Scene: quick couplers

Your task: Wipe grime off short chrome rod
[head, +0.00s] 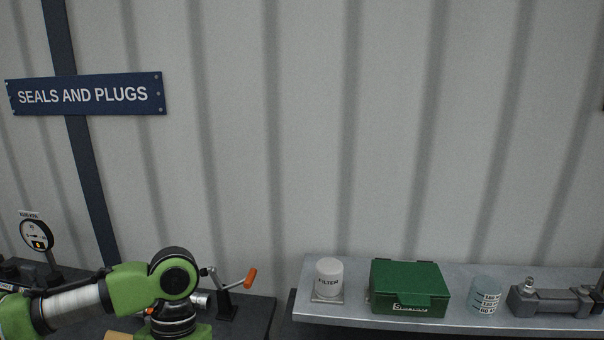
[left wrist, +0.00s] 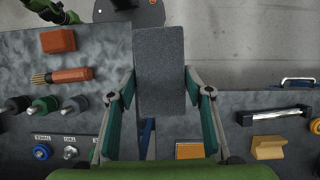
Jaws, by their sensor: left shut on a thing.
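In the left wrist view my left gripper (left wrist: 158,90) is shut on a dark grey block-like pad (left wrist: 160,58), held lengthwise between its two green fingers. The pad hides what lies directly beneath it. In the head view my green left arm reaches in at the lower left, and its gripper is out of frame. A small chrome piece (head: 204,300) shows beside the arm, by a stand with an orange handle (head: 250,278). I cannot tell whether it is the short chrome rod, and no grime can be made out. My right gripper is in neither view.
In the left wrist view, a brush (left wrist: 70,76), a red-brown block (left wrist: 58,40) and several couplers (left wrist: 45,104) lie at left. The head view shows a green box (head: 408,286) on a shelf.

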